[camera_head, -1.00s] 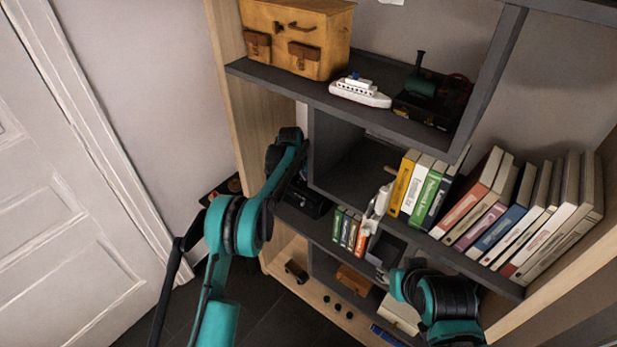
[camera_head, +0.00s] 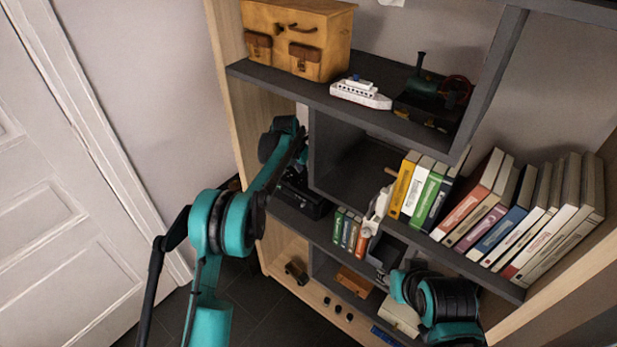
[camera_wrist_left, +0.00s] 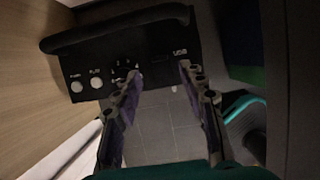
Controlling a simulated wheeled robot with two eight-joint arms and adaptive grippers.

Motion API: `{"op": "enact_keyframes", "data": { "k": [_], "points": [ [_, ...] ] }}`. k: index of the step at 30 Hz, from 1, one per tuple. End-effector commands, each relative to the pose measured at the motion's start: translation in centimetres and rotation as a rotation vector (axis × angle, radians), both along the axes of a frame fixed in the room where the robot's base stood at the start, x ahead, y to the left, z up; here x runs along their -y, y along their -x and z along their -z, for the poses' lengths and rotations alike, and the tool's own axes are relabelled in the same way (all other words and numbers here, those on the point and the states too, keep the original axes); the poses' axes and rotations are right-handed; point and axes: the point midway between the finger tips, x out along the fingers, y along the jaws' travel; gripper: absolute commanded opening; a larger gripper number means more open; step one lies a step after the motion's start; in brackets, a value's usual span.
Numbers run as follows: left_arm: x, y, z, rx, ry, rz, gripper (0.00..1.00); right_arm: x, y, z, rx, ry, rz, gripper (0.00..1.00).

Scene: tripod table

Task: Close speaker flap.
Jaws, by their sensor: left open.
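The speaker (camera_head: 303,195) is a black box in the left part of the shelf, partly hidden behind my left arm in the head view. In the left wrist view the speaker (camera_wrist_left: 110,60) shows its dark panel with white knobs, a USB label and a curved black handle (camera_wrist_left: 115,27). I cannot make out the flap clearly. My left gripper (camera_wrist_left: 160,85) is open and empty, its two purple-grey fingers apart in front of the panel; I cannot tell whether they touch it. My right arm (camera_head: 437,297) is low at the right, and its fingers are unclear.
The shelf holds a wooden case (camera_head: 297,40), a white toy ship (camera_head: 361,93) and a toy train (camera_head: 430,98) above. Several books (camera_head: 500,215) lean at the right. A grey divider (camera_head: 312,150) stands beside my left arm. Open floor (camera_head: 255,310) lies below left.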

Motion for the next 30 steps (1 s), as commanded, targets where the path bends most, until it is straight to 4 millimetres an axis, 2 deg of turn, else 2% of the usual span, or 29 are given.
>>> {"op": "enact_keyframes", "data": {
  "k": [3, 10, 30],
  "points": [
    [-0.6, 0.8, -2.4, 0.0, 0.0, 0.0, 0.41, 0.0, 0.0, 0.0, 0.0, 0.0, 0.0, 0.41],
    [-1.2, 1.6, -5.1, 0.0, 0.0, 0.0, 0.41, 0.0, 0.0, 0.0, 0.0, 0.0, 0.0, 0.41],
    [-1.2, 1.7, -5.5, 0.0, 0.0, 0.0, 0.41, 0.0, 0.0, 0.0, 0.0, 0.0, 0.0, 0.41]
  ]
}}
